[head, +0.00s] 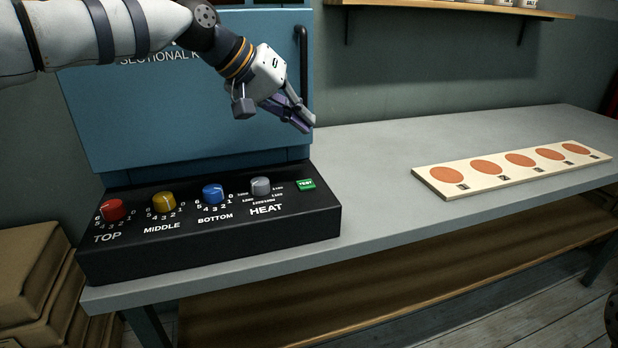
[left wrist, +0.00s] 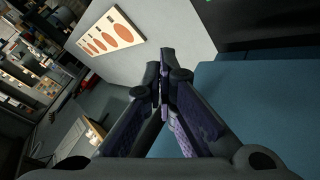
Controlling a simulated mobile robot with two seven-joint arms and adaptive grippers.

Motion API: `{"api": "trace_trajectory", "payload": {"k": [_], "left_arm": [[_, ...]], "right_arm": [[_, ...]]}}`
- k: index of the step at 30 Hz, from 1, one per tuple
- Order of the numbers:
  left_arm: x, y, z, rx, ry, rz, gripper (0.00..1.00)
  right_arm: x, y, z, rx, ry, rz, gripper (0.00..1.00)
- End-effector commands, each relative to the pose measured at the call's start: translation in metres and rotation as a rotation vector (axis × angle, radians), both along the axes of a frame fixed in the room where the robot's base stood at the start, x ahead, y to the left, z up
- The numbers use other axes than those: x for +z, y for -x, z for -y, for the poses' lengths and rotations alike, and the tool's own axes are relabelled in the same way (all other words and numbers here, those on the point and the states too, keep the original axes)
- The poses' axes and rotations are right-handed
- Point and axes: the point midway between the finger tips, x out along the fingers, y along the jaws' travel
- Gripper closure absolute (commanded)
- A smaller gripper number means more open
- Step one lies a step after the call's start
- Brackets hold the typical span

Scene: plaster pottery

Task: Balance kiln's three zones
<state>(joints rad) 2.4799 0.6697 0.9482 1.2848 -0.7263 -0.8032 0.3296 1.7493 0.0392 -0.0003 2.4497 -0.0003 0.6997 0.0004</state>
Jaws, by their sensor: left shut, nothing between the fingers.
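A blue sectional kiln (head: 190,110) stands at the back left of the bench; it also shows in the left wrist view (left wrist: 245,115). In front of it is a black control panel (head: 210,240) with a red TOP knob (head: 113,209), a yellow MIDDLE knob (head: 163,202), a blue BOTTOM knob (head: 213,193), a grey HEAT knob (head: 261,186) and a green TEST button (head: 306,184). My left gripper (head: 306,124) is shut and empty, above the panel's right end by the kiln's right edge, apart from the knobs. In the left wrist view its fingertips (left wrist: 166,55) meet.
A pale board (head: 520,172) with several orange discs lies on the right of the grey bench (head: 380,160). The bench between panel and board is clear. A wall shelf (head: 450,8) with jars is above. Stacked brown boxes (head: 40,270) stand at the left.

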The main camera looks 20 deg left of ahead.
Motion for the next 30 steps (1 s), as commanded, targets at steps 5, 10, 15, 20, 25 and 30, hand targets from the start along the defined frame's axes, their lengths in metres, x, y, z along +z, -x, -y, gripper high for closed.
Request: {"api": "trace_trajectory", "payload": {"k": [5, 10, 15, 20, 25, 30], "left_arm": [[-0.001, 0.0, 0.0, -0.001, 0.0, -0.001, 1.0], [-0.015, -0.001, 0.0, -0.002, -0.001, -0.007, 1.0], [-0.043, -0.001, 0.0, -0.002, 0.0, -0.011, 1.0], [-0.067, 0.0, 0.0, -0.002, 0.0, -0.011, 1.0], [-0.079, 0.0, 0.001, -0.001, 0.0, -0.002, 1.0], [-0.088, 0.0, 0.0, 0.0, 0.0, 0.0, 1.0]], "right_arm": [[0.0, 0.0, 0.0, 0.0, 0.0, -0.001, 1.0], [-0.005, 0.005, 0.0, 0.0, 0.0, -0.016, 1.0], [-0.015, 0.015, 0.0, 0.0, 0.0, -0.051, 1.0], [-0.027, 0.026, 0.0, 0.002, 0.0, -0.087, 1.0], [-0.026, 0.024, 0.0, 0.003, 0.0, -0.083, 1.0], [-0.025, 0.024, 0.0, 0.003, 0.0, -0.082, 1.0]]}}
